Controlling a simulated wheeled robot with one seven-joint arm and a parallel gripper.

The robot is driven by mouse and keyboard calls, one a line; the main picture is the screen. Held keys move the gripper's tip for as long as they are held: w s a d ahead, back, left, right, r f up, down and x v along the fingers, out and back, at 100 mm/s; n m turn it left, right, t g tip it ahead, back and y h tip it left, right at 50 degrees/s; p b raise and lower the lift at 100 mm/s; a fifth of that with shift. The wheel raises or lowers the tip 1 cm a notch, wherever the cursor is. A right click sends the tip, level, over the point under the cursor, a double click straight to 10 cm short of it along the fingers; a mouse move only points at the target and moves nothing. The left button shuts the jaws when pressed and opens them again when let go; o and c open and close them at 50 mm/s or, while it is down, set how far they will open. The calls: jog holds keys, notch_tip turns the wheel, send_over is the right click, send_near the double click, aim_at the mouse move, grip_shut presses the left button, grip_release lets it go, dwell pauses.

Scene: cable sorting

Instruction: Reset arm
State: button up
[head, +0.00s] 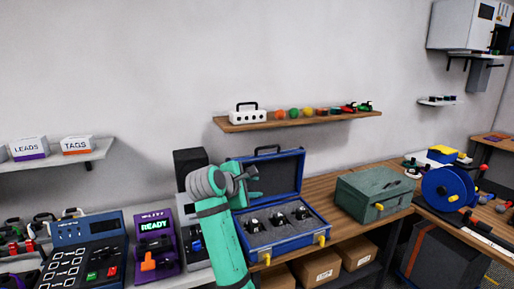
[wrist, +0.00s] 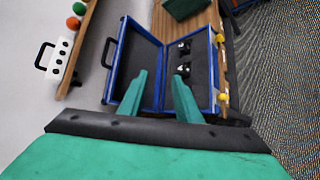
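My green arm rises in the middle of the head view, and my gripper (head: 248,184) is in front of the raised lid of the blue case. In the wrist view the two green fingers of my gripper (wrist: 161,78) stand apart with nothing between them. The blue case (head: 290,241) is open on the wooden bench, with several black items in its grey foam. The case also shows beyond my fingers in the wrist view (wrist: 157,100). My arm hides part of the case's left side in the head view.
A green box (head: 374,195) stands on the bench right of the case, with a blue reel (head: 447,188) farther right. A purple device reading READY (head: 157,226) and a keypad panel (head: 88,250) stand to the left. A wooden shelf (head: 300,120) hangs above the case.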

jog(key=s+a+f+m+t+y, duration=0.1)
jog(key=s+a+f+y, duration=0.15)
jog(key=f, duration=1.05)
jog(key=s+a+f+m+y, duration=0.1)
jog(key=s+f, duration=0.2)
jog(key=f, duration=1)
jog(key=s+f+m+t+y, duration=0.15)
jog(key=s+f+m, duration=0.35)
jog(key=s+f, duration=1.1)
jog(key=s+d+f+m+y, duration=0.1)
jog(key=s+m, duration=0.2)
jog(key=s, duration=0.9)
jog(key=s+f+m, duration=0.2)
jog(key=s, duration=0.9)
jog(key=s+d+r+m+t, duration=0.1)
jog(key=s+r+m, duration=0.2)
jog(key=s, duration=0.6)
jog(key=s+d+r+m+t, duration=0.1)
jog(key=s+d+r+m, duration=0.1)
jog(key=s+r, duration=0.5)
jog(key=shift+s+d+r+m, duration=0.3)
jog(key=shift+s+m, duration=0.2)
jog(key=shift+s, duration=0.55)
